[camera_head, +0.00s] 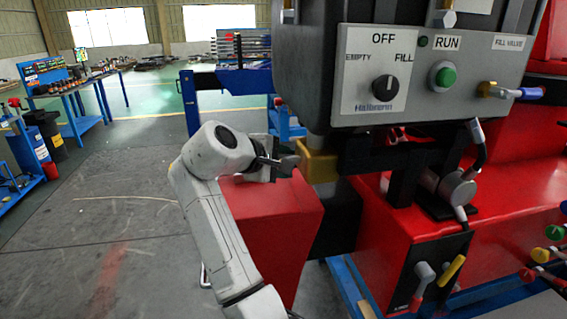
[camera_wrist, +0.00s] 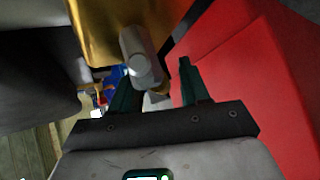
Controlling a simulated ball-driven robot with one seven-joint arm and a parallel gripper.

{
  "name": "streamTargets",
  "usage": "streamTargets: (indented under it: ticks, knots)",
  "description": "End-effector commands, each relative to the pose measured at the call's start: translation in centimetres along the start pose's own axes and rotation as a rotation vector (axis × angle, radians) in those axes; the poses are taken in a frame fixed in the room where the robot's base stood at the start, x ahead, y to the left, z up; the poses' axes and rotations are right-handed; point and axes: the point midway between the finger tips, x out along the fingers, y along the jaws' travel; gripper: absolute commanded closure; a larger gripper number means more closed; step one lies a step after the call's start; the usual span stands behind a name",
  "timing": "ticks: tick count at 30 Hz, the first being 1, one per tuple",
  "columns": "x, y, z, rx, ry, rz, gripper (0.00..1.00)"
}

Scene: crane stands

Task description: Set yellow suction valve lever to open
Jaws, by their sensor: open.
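A yellow-gold valve block (camera_head: 318,165) sits under the dark control box, at the left side of the red machine. It fills the top of the wrist view (camera_wrist: 100,25), with a pale grey lever (camera_wrist: 138,52) in front of it. My gripper (camera_head: 275,160) is beside the block on its left, above a red housing. In the wrist view the two dark fingers of my gripper (camera_wrist: 158,68) are apart, and the lever's rounded end lies between their tips, nearer the left finger. I cannot tell whether a finger touches it.
The control box (camera_head: 390,75) overhangs close above my gripper. The red housing (camera_head: 270,215) lies just below and fills the wrist view's right side (camera_wrist: 260,80). Coloured levers, including a small yellow one (camera_head: 452,269), are at lower right.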

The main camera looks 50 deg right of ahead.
Motion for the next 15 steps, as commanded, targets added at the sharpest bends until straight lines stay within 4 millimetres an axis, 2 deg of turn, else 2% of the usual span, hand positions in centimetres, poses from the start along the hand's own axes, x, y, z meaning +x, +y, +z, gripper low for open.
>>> streamTargets:
  ticks: [5,15]
  knots:
    - [-1.4,-0.1,-0.1,0.001,0.003,0.001,0.55]
    - [-7.8,-0.1,-0.1,0.001,0.003,0.002,0.55]
